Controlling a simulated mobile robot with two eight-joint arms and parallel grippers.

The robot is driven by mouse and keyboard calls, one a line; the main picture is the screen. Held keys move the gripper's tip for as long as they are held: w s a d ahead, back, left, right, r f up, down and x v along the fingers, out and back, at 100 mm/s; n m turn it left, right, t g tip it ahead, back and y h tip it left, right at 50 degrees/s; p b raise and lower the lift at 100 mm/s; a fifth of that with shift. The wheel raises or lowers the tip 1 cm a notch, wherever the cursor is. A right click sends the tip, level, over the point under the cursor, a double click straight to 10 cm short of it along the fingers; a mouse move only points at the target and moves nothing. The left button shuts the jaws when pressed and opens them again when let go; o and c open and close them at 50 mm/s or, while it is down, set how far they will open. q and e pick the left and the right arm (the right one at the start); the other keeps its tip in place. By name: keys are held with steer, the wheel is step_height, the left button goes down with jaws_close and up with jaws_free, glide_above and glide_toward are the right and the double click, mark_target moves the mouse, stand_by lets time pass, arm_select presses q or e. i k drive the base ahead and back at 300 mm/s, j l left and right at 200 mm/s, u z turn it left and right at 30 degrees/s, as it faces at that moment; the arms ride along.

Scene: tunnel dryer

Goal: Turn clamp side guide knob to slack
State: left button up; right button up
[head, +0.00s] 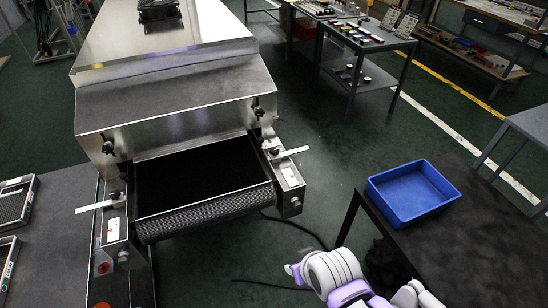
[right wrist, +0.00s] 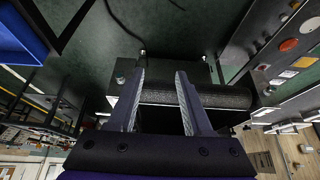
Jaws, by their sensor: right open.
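The dryer's belt end has two clamp side guides. The right guide (head: 290,176) carries a black knob (head: 272,150) and a pale flat bar (head: 290,153). The left guide (head: 113,228) carries a black knob (head: 116,195) and a pale bar (head: 95,206). Which way the knobs are turned is too small to tell. My right gripper (right wrist: 160,73) is open and empty, its fingers pointing toward the belt's end roller (right wrist: 195,98) in the right wrist view. In the head view my right arm is low at centre right, apart from the right guide. My left gripper is not in view.
A blue bin (head: 412,192) stands on a dark table (head: 480,250) at right. Another dark table (head: 50,230) with trays is at left. A dark cable (head: 295,228) lies on the green floor.

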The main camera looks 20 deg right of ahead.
mark_target(274, 151)
steer(key=i+l, duration=0.4)
steer(key=i, duration=0.15)
steer(key=i+l, duration=0.45)
steer(key=i+z, duration=0.05)
steer(key=i, duration=0.05)
